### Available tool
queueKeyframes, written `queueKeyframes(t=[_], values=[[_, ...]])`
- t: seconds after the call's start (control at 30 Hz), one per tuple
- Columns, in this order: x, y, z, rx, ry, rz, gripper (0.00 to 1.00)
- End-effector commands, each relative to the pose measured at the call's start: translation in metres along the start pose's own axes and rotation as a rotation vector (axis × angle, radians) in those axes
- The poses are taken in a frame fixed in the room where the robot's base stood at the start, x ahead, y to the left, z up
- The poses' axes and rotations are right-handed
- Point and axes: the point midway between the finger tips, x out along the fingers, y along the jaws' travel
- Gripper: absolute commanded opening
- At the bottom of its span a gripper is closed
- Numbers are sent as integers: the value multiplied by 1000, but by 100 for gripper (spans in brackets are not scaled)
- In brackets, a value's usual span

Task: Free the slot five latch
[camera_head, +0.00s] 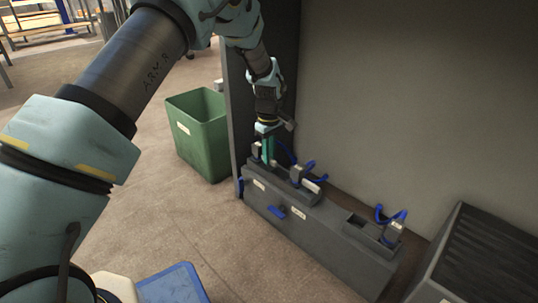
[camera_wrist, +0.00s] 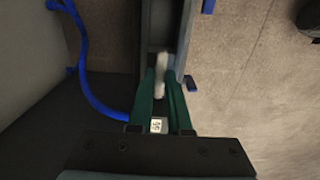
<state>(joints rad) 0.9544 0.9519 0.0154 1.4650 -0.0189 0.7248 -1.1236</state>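My gripper (camera_head: 268,150) points down at the far left end of a long grey slotted housing (camera_head: 335,245), by its leftmost fitting. In the wrist view, its two green fingers (camera_wrist: 161,80) stand on either side of a pale, slightly slanted bar (camera_wrist: 162,62), which may be a latch lever. I cannot tell whether the fingers press on it. A small white tag (camera_wrist: 158,125) with dark marks shows between the finger bases. I cannot read the slot labels, so I cannot confirm which slot is five.
More fittings with blue cables stand at the middle (camera_head: 305,180) and right (camera_head: 393,232) of the housing. A blue handle (camera_head: 277,211) sticks out in front. A green bin (camera_head: 205,140) stands at left, a dark ribbed box (camera_head: 485,255) at right. A grey wall rises behind.

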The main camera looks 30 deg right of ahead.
Motion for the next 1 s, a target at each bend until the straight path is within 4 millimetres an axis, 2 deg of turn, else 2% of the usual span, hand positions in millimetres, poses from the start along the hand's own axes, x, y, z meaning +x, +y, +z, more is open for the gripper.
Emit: queueKeyframes(t=[0.03, 0.1, 0.67, 1.0], values=[[0, 0, 0, 0, 0, 0, 6], [0, 0, 0, 0, 0, 0, 0], [-2, 0, 0, 16, 0, 0, 0], [-6, -1, 0, 192, -1, -2, 0]])
